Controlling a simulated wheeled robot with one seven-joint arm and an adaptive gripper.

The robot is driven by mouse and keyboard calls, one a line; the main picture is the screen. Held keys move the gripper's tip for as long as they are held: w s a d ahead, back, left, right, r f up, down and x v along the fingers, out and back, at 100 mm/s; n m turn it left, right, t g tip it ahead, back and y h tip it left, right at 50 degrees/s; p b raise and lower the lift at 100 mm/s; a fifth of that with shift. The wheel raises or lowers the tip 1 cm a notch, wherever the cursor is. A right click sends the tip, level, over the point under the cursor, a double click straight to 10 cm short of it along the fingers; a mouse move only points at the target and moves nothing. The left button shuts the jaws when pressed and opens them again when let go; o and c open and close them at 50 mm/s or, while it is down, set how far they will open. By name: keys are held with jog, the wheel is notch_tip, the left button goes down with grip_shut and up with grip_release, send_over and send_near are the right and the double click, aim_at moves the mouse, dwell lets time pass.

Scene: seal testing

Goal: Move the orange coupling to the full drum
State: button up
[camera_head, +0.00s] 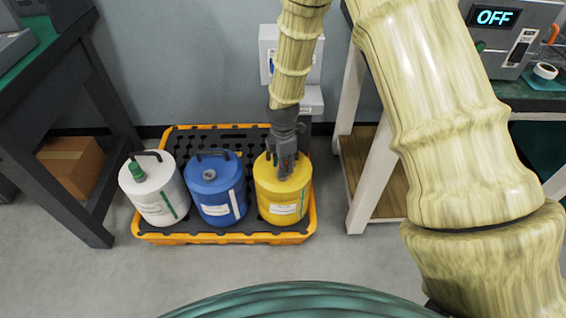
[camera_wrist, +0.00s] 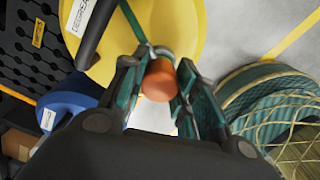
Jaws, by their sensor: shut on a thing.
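The orange coupling (camera_wrist: 158,80) sits between the two fingers of my gripper (camera_wrist: 158,72) in the wrist view. My gripper is shut on it. In the head view my gripper (camera_head: 286,172) points down at the top of the yellow drum (camera_head: 283,195), and the coupling is hidden there. The yellow drum (camera_wrist: 185,28) lies just beyond the fingertips in the wrist view. I cannot tell whether the coupling touches the drum. A blue drum (camera_head: 213,190) stands in the middle, and a white drum (camera_head: 153,197) with a green coupling (camera_head: 135,170) stands at the left.
The drums stand in a row on an orange pallet (camera_head: 180,238) with a black grate. A dark workbench (camera_head: 85,90) is at the left, with a cardboard box (camera_head: 72,163) under it. A white-legged table (camera_head: 366,190) is close on the right. Grey floor is clear in front.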

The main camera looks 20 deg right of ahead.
jog(key=o, duration=1.2)
jog(key=shift+c, duration=0.2)
notch_tip(320, 180, up, 12)
